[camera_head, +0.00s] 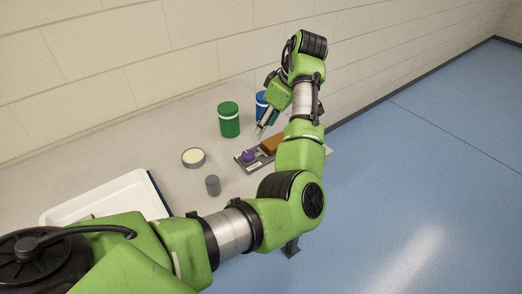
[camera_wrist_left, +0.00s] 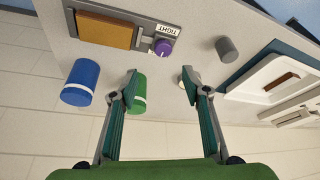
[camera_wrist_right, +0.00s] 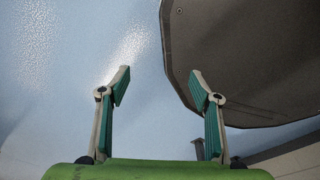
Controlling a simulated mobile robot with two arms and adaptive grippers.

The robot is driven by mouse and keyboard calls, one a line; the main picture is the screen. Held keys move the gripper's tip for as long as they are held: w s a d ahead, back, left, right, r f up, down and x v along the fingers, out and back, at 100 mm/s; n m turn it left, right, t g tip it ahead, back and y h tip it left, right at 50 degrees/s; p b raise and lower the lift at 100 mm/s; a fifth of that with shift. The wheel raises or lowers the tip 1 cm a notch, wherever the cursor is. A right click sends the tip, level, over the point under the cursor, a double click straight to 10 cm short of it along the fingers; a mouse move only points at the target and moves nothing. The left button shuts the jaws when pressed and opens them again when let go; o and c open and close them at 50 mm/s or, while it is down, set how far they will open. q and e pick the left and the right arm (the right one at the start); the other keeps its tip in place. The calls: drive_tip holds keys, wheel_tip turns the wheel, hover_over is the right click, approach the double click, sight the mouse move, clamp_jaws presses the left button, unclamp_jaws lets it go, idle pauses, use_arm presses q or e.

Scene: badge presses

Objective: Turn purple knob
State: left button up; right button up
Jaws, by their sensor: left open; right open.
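The purple knob (camera_head: 248,156) sits on the left end of a grey badge press (camera_head: 240,160) with an orange-brown block. In the left wrist view, the purple knob (camera_wrist_left: 162,48) is by a white label reading "TIGHT" (camera_wrist_left: 166,30).
A green can (camera_head: 229,120) and a blue can (camera_head: 260,100) stand behind the press. A round cream-topped tin (camera_head: 193,157) and a dark grey cylinder (camera_head: 213,186) stand left of it. A white tray (camera_head: 125,182) lies at front left. The table's right edge is close to the press.

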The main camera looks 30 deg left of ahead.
use_arm(q)
drive_tip(key=s+f, duration=0.1)
drive_tip(key=p, duration=0.1)
hover_over(248, 153)
drive_tip(key=d, duration=0.3)
drive_tip(key=f, duration=0.7)
drive_tip(key=shift+a, duration=0.25)
drive_tip(key=x, duration=0.3)
drive_tip(key=shift+f+p, duration=0.15)
drive_tip(key=shift+p, duration=0.2)
drive_tip(key=shift+a+f, duration=0.2)
drive_tip(key=shift+f, duration=0.25)
drive_tip(key=c, duration=1.1)
use_arm(e)
drive_tip(key=s, duration=0.1)
drive_tip(key=s+r, duration=0.1)
drive_tip(key=s, duration=0.1)
drive_tip(key=shift+a+r, duration=0.15)
drive_tip(key=shift+r, duration=0.05)
